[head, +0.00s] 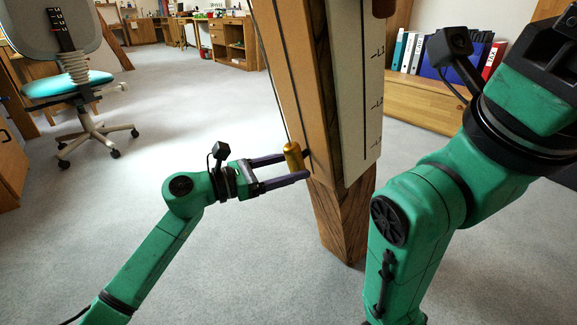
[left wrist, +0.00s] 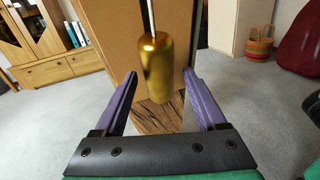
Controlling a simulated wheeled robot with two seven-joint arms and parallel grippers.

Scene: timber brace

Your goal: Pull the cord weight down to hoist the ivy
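The brass-coloured cord weight (head: 293,158) hangs upright on a thin cord (head: 269,75) beside the timber post (head: 346,215). The ivy is not in view. My right arm shows at the right, but its gripper does not.
A pale scale board (head: 361,95) with level marks is on the post, close to the weight. An office chair (head: 70,85) stands at the left. A low wooden cabinet with binders (head: 425,55) stands behind on the right. The grey floor around the post is clear.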

